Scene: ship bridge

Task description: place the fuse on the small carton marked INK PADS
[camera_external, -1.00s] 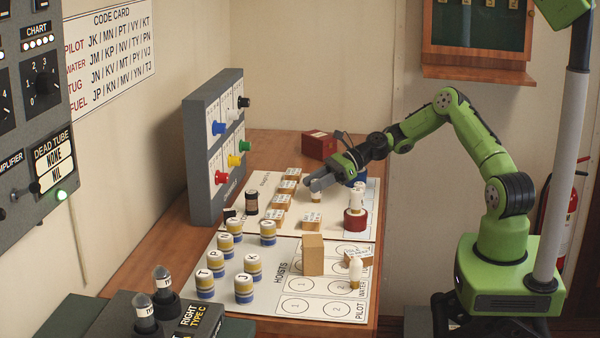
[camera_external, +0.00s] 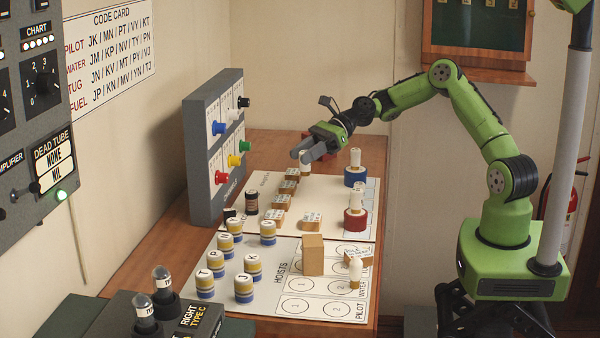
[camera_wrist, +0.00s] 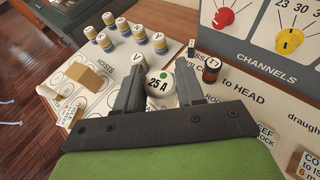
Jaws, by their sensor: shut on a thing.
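My gripper (camera_external: 314,153) is shut on a white fuse (camera_external: 305,165) and holds it above the far part of the white board. In the wrist view the fuse's round top (camera_wrist: 158,84) shows a green dot and "25 A" between the fingers.
White pieces stand on a red drum (camera_external: 355,222) and a blue drum (camera_external: 354,178) at the right. A taller plain carton (camera_external: 313,254) and several lettered blue-and-yellow drums (camera_external: 244,289) occupy the HOISTS sheet. A grey panel with coloured knobs (camera_external: 215,150) borders the left.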

